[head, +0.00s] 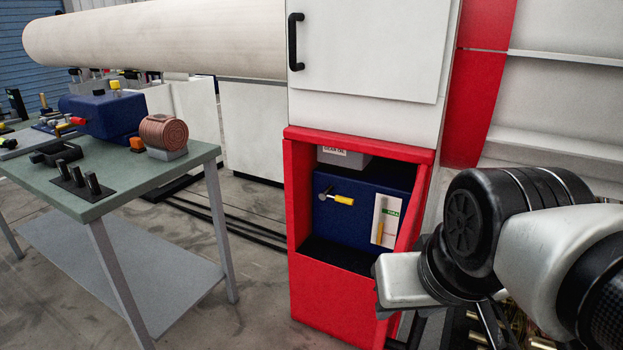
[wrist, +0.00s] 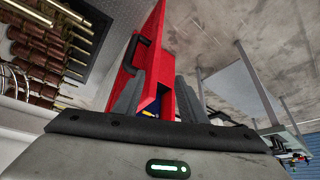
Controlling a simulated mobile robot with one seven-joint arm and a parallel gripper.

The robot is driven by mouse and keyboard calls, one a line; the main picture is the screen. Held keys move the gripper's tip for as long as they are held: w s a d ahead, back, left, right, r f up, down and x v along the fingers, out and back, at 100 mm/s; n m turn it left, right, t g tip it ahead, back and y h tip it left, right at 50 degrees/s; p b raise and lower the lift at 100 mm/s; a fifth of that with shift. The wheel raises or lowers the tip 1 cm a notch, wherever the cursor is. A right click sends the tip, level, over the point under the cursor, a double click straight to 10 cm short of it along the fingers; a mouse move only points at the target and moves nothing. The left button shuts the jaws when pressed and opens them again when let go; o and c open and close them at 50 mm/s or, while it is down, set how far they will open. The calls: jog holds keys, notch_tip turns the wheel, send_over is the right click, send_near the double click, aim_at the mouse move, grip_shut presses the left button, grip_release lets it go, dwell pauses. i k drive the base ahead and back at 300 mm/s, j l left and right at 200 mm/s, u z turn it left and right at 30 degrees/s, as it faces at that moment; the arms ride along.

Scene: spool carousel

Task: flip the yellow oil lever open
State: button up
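The yellow oil lever (head: 343,200) sticks out to the right from a metal pivot on the blue oil unit (head: 360,232), which sits inside the open red cabinet (head: 330,300). My gripper (wrist: 156,98) has its two grey fingers apart with nothing held between them. In the head view my gripper's fingers cannot be made out; my wrist is to the right of the cabinet. In the wrist view the red cabinet (wrist: 154,82) shows beyond the fingers, with a small patch of blue and yellow low between them. The lever's shape is mostly hidden there.
A white panel with a level gauge (head: 386,220) is on the unit right of the lever. The cabinet's red side walls frame the recess. A green-topped workbench (head: 120,182) with parts stands left. Brass and copper pieces (wrist: 45,45) lie left in the wrist view.

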aim_at(324, 195)
jog(key=k+j, duration=0.2)
jog(key=j, duration=0.8)
jog(key=i+j, duration=0.1)
jog(key=j, duration=0.5)
jog(key=i, duration=1.35)
jog(key=i+l, duration=0.15)
jog(key=i+u, duration=0.05)
jog(key=i, duration=0.05)
